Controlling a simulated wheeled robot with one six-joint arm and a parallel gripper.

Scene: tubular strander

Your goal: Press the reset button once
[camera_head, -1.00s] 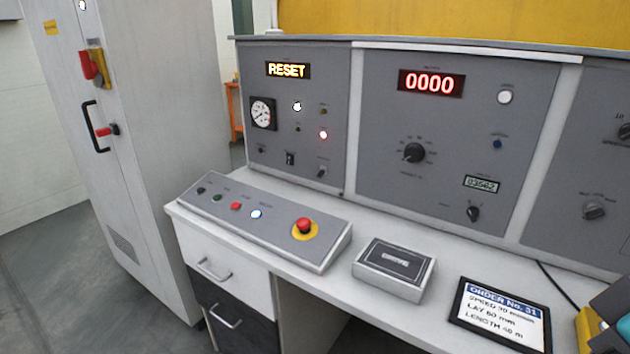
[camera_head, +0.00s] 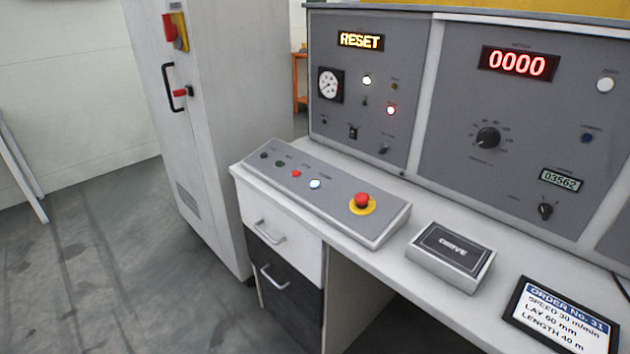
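A sloped button box (camera_head: 330,216) lies on the desk. On it, from left to right, are a black button (camera_head: 264,155), a dark button (camera_head: 280,163), a small red button (camera_head: 296,174) and a lit bluish-white button (camera_head: 315,184). A red mushroom button (camera_head: 362,202) on a yellow disc sits at its right end. The labels are too small to read, so I cannot tell for sure which is the reset button. An amber display (camera_head: 361,41) on the upright panel reads RESET. My gripper is not in view.
A tall grey cabinet (camera_head: 226,130) with a red-handled latch stands left of the desk. A DRIVE box (camera_head: 452,257) and an order sign (camera_head: 562,318) lie right of the button box. A red display (camera_head: 517,63) reads 0000.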

